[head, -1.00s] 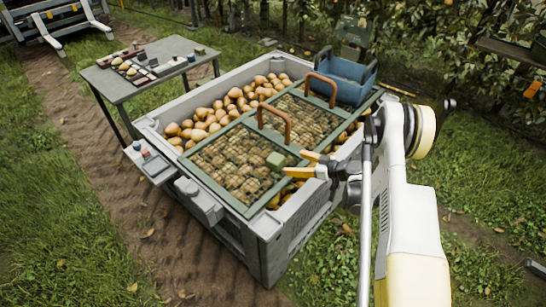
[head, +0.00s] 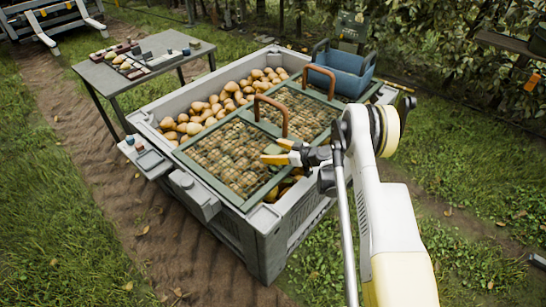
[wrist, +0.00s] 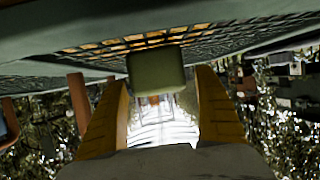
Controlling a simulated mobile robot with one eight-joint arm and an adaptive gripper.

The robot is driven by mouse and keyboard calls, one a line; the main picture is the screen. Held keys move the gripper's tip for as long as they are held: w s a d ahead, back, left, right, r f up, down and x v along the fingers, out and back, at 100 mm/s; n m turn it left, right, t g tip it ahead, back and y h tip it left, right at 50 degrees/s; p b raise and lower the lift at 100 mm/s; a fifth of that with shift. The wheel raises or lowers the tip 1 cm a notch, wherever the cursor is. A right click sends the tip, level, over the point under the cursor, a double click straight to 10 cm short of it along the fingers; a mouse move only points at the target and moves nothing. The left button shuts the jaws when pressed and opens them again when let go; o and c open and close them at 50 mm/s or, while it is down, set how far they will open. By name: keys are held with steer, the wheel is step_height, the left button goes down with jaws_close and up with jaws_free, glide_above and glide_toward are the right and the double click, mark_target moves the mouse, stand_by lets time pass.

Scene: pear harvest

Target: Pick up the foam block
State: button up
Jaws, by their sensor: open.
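The foam block is a small green, rounded box. In the wrist view the foam block (wrist: 156,72) shows between the two yellow fingertips, close to the left finger and with a gap to the right one. My gripper (wrist: 160,85) is open. In the head view my gripper (head: 271,151) reaches over the front right part of the mesh lid (head: 207,182). There the block is mostly hidden by the fingers. I cannot tell whether a finger touches it.
The mesh lid has a green frame and brown handles (head: 270,110). It covers part of a large grey bin (head: 265,235) full of pears (head: 200,113). A blue crate (head: 343,72) stands at the bin's back right. A table (head: 110,82) with small items is at the back left.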

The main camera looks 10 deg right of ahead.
steer(key=c, duration=1.2)
steer(key=shift+o, duration=0.2)
steer(key=shift+r, duration=0.15)
